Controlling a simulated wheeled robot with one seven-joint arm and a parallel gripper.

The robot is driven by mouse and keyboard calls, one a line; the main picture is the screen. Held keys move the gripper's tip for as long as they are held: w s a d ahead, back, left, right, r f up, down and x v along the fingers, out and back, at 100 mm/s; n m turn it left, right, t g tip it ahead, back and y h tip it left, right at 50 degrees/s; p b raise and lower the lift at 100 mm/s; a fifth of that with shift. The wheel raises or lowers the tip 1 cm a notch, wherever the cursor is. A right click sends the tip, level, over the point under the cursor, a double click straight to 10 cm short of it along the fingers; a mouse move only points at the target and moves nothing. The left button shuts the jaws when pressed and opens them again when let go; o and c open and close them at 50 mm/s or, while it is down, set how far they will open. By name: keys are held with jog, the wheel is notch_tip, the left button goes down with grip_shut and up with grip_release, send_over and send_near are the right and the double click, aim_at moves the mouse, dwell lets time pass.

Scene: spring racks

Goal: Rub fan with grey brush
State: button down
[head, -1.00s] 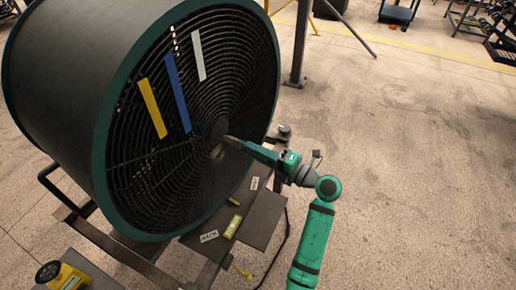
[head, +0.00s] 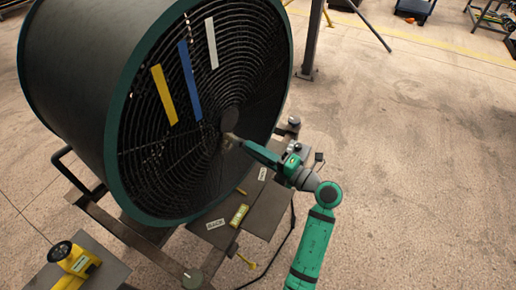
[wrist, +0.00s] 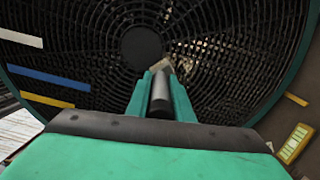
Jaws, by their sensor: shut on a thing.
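The fan (head: 150,130) is a big dark drum with a green rim and a black wire grille, tilted on a stand. Yellow, blue and white strips lie across its grille. The fan also fills the wrist view (wrist: 90,60), with its round hub (wrist: 141,47) above centre. My gripper (head: 240,141) is at the grille just below the hub. It is shut on the grey brush (wrist: 160,93), whose dark handle lies between the green fingers. The brush's pale tip (wrist: 161,66) points at the grille; I cannot tell if it touches.
Below the fan's rim is a dark shelf (head: 218,238) with white and yellow labels (head: 239,215). A yellow tool with a black round end (head: 72,258) stands at the lower left. A dark post (head: 311,40) rises behind. The floor at the right is open.

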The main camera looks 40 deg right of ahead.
jog(key=shift+s+a+r, duration=0.15)
jog(key=shift+a+r, duration=0.2)
jog(key=shift+a, duration=0.15)
jog(key=shift+s+a+r, duration=0.15)
jog(key=shift+a+r, duration=0.15)
jog(key=shift+a, duration=0.2)
jog(key=w+d, duration=0.2)
jog(key=d, duration=0.6)
jog(key=shift+d, duration=0.35)
jog(key=shift+w, duration=0.1)
dwell(0.3)
jog(key=v, duration=0.6)
dwell(0.4)
jog(key=shift+d, duration=0.15)
jog(key=v, duration=0.3)
dwell(0.4)
dwell(0.8)
